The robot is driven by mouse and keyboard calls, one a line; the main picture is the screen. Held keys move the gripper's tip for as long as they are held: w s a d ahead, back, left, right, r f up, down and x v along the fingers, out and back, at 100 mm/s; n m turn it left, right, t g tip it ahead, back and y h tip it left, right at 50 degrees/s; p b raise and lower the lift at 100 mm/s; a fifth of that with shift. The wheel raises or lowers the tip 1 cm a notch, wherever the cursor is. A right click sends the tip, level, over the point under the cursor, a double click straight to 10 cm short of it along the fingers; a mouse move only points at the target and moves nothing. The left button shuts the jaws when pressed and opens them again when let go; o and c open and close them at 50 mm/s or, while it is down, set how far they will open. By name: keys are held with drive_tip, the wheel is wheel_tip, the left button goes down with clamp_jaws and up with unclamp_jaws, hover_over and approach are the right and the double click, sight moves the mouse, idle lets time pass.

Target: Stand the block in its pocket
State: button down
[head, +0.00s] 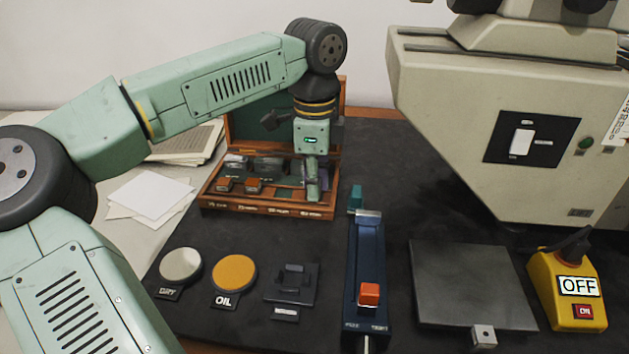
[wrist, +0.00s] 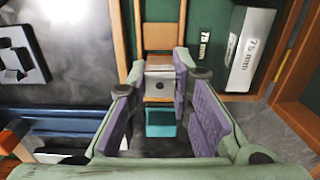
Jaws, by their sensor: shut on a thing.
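A steel block (wrist: 159,84) with a small dark hole in its near face sits between the tips of my gripper (wrist: 158,92) in the wrist view, and the purple pads close on its sides. In the head view my gripper (head: 312,190) points down at the right end of the open wooden case (head: 262,208), and its fingers mostly hide the held block. Behind the block, the wrist view shows a wood-edged slot (wrist: 160,38) in the case. Whether the block's lower end is inside a pocket I cannot tell.
Other blocks (head: 268,168) lie in the case; one pale block (wrist: 250,50) is marked 75 mm. Two round pads (head: 234,273) and a black holder (head: 291,283) lie in front.

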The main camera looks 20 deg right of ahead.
drive_tip(key=c, duration=1.4)
unclamp_jaws()
drive_tip(key=shift+o, duration=0.2)
drive_tip(key=shift+r+p, duration=2.8)
drive_tip(key=shift+r, duration=1.5)
drive_tip(key=shift+f, duration=0.15)
